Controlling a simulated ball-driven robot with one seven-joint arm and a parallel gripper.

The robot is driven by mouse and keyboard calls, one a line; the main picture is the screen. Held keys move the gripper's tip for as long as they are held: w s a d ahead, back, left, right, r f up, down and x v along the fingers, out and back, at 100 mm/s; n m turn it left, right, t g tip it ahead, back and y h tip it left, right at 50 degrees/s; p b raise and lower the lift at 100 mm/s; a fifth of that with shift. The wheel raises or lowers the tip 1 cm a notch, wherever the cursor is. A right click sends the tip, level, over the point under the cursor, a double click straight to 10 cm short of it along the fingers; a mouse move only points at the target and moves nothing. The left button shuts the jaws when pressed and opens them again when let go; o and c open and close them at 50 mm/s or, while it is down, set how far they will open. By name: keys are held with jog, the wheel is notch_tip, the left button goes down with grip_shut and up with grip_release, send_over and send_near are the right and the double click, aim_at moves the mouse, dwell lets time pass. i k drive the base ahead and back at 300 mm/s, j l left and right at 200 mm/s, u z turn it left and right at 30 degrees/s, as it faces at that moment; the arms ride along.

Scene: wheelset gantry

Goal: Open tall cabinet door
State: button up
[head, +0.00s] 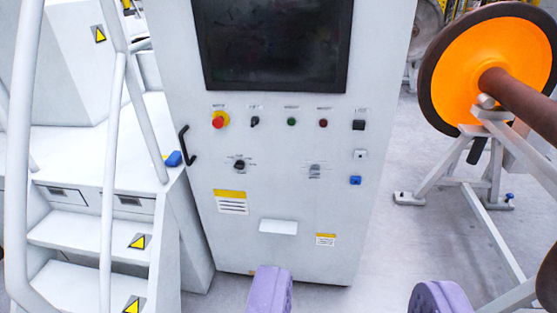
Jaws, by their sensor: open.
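The tall cabinet (270,190) stands upright in the middle of the head view. It is light grey, with a dark screen (277,40) and a row of buttons and switches on its front. Its door appears closed. A black handle (187,146) sits on the left edge of the front. My gripper (350,300) shows as two purple fingers at the bottom edge, spread wide apart and empty. It is in front of the cabinet, below and to the right of the handle, and touches nothing visible.
White steps with tubular handrails (112,150) stand close on the left. An orange wheel (490,68) with a brown rim and axle rests on a grey stand (480,180) at the right. Grey floor (400,245) is clear between cabinet and stand.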

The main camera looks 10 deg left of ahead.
aim_at(341, 63)
jog(key=i+j, duration=0.2)
jog(key=i, duration=0.4)
jog(key=i+j+u, duration=0.1)
jog(key=i, duration=0.45)
jog(key=i+j, duration=0.2)
jog(key=i, duration=0.4)
jog(key=i+j, duration=0.1)
jog(key=i, duration=0.5)
jog(key=j+u, duration=0.05)
